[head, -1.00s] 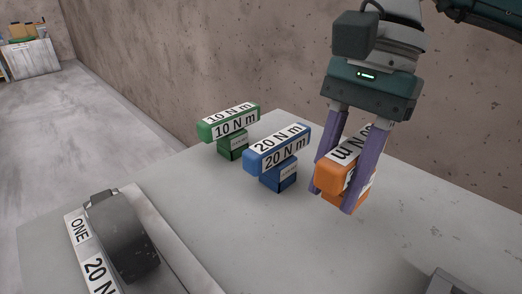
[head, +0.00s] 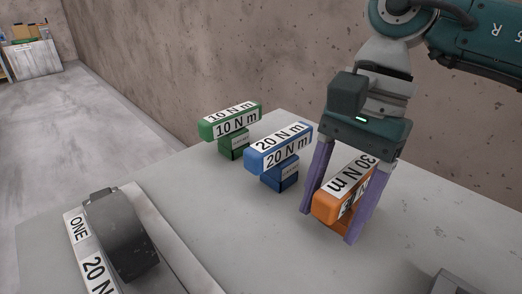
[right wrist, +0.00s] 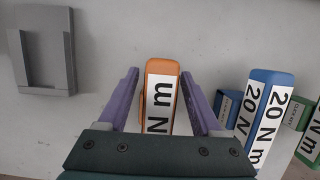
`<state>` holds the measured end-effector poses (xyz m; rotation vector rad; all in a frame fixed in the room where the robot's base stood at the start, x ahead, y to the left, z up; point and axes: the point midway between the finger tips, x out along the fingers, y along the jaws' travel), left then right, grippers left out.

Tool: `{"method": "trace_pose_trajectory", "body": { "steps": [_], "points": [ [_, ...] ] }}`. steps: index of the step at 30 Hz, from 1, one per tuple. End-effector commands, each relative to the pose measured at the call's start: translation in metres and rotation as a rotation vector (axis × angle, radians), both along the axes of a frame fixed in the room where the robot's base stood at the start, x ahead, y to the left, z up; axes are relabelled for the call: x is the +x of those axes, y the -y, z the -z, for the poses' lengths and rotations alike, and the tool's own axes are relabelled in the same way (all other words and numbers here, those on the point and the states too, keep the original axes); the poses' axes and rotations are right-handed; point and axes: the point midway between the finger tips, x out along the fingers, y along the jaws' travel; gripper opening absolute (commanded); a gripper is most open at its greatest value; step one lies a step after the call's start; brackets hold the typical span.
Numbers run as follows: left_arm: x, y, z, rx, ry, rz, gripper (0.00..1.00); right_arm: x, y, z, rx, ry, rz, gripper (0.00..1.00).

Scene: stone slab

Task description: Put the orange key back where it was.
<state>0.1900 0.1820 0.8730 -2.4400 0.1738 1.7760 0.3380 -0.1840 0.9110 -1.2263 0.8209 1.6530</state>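The orange key (head: 327,208), labelled 30 N m, sits on the slab on what looks like an orange base (head: 341,226), mostly hidden under it. My right gripper (head: 329,225) is open, its purple fingers on either side of the key. In the right wrist view the orange key (right wrist: 163,66) lies between the fingertips (right wrist: 162,74) with a gap on each side. Whether the key is fully seated on its base cannot be told. My left gripper is not in view.
A blue key (head: 279,160) on a blue base and a green key (head: 225,127) on a green base stand to the left on the slab (head: 240,215). A plate marked ONE (head: 78,230) carries a dark grey curved piece (head: 125,235). A wall runs behind.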

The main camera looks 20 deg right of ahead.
Motion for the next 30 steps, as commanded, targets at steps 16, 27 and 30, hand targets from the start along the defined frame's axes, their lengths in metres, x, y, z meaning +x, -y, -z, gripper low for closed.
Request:
{"method": "trace_pose_trajectory", "body": {
  "steps": [16, 27, 30],
  "points": [
    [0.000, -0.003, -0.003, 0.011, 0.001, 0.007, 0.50, 0.006, 0.012, -0.043, -0.003, 0.006, 0.001, 0.67],
    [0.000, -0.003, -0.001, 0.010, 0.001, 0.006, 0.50, 0.013, 0.030, -0.110, 0.000, 0.002, 0.002, 0.67],
    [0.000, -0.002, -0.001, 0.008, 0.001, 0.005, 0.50, 0.014, 0.032, -0.116, 0.001, 0.002, 0.002, 0.67]
  ]
}}
